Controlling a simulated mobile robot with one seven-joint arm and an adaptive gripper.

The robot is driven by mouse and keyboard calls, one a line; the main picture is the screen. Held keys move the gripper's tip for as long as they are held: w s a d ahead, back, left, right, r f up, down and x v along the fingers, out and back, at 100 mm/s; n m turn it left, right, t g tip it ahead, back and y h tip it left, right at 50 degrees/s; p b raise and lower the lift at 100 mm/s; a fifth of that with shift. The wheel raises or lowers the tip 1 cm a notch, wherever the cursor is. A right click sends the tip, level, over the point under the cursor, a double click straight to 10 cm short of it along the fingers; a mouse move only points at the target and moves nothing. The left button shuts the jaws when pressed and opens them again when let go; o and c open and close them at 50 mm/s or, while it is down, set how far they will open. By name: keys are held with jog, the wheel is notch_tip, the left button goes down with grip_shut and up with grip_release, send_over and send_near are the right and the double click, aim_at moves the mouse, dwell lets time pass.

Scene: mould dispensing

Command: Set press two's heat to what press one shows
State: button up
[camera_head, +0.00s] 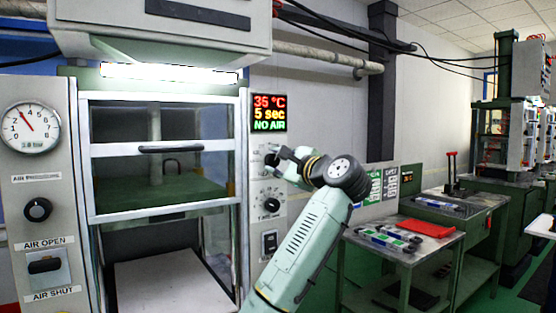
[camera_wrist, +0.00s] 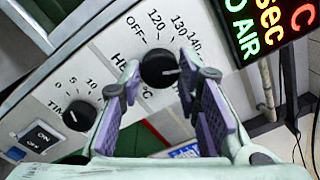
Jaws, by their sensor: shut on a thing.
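The press in front of me has a black heat knob (camera_wrist: 160,69) on its panel, with OFF, 120, 130 and 140 marked around it. I cannot make out where the knob points. My gripper (camera_wrist: 159,78) is shut on the knob, one finger on each side. In the head view my gripper (camera_head: 281,158) is at the panel and hides most of the knob. The display (camera_head: 269,113) above reads 35 °C, 5 sec, NO AIR. No label here tells which press this is, and I see no second readable heat setting.
Below the heat knob are a time knob (camera_head: 270,199) and an ON/OFF switch (camera_head: 270,243). Left are a gauge (camera_head: 31,127), an air knob (camera_head: 38,210) and an air lever (camera_head: 45,265). A bench (camera_head: 432,246) with tools and more machines stand right.

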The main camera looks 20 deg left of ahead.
jog(key=shift+f+m, duration=0.1)
jog(key=shift+m, duration=0.6)
jog(key=o, duration=1.1)
jog(key=shift+o, duration=0.2)
jog(key=shift+d, duration=0.1)
jog(key=v, duration=1.2)
